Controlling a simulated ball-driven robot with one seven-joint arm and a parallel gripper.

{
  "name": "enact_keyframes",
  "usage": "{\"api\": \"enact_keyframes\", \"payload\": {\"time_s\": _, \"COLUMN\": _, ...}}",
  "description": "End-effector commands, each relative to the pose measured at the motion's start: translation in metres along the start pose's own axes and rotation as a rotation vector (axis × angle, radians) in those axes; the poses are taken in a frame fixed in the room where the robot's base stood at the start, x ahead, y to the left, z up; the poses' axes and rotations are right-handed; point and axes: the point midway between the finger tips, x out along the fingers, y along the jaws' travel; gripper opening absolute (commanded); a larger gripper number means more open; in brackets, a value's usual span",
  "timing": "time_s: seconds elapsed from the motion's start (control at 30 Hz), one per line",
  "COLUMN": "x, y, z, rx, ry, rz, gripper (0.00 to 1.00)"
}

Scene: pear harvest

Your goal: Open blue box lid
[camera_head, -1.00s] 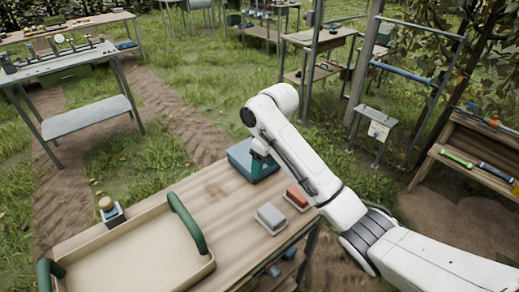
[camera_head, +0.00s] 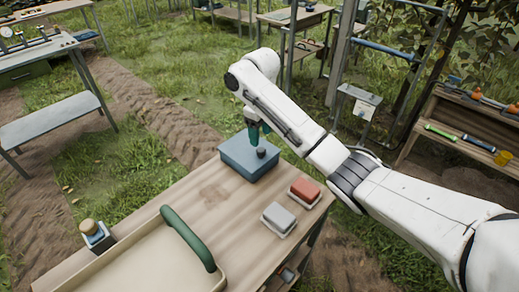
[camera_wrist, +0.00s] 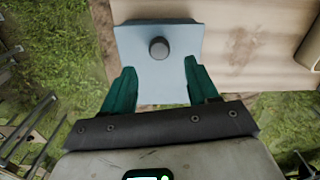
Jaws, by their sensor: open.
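The blue box (camera_head: 240,163) stands at the far end of the wooden table, with its lid on. A dark round knob (camera_head: 261,152) sits on the lid. In the wrist view the blue lid (camera_wrist: 133,47) and its knob (camera_wrist: 159,48) lie ahead of my fingertips. My gripper (camera_wrist: 160,72) is open and empty, its two green fingers apart over the near part of the lid. In the head view my gripper (camera_head: 255,133) is at the box's far side, partly hidden by my arm. I cannot tell whether the fingers touch the lid.
A grey-white small box (camera_head: 279,219) and a red one (camera_head: 304,192) stand on the table right of the blue box. A beige tray (camera_head: 150,262) with a green handle (camera_head: 188,237) is at the near left. Bare wood (camera_head: 205,195) lies between.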

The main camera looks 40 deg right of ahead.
Motion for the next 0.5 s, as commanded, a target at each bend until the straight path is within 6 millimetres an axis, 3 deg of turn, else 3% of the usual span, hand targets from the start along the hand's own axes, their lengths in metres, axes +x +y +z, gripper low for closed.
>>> {"api": "enact_keyframes", "payload": {"time_s": 0.3, "x": 0.049, "y": 0.001, "z": 0.001, "rx": 0.001, "ry": -0.001, "rz": 0.001, "gripper": 0.59}}
{"api": "enact_keyframes", "payload": {"time_s": 0.5, "x": 0.062, "y": 0.001, "z": 0.001, "rx": 0.001, "ry": 0.001, "rz": 0.002, "gripper": 0.59}}
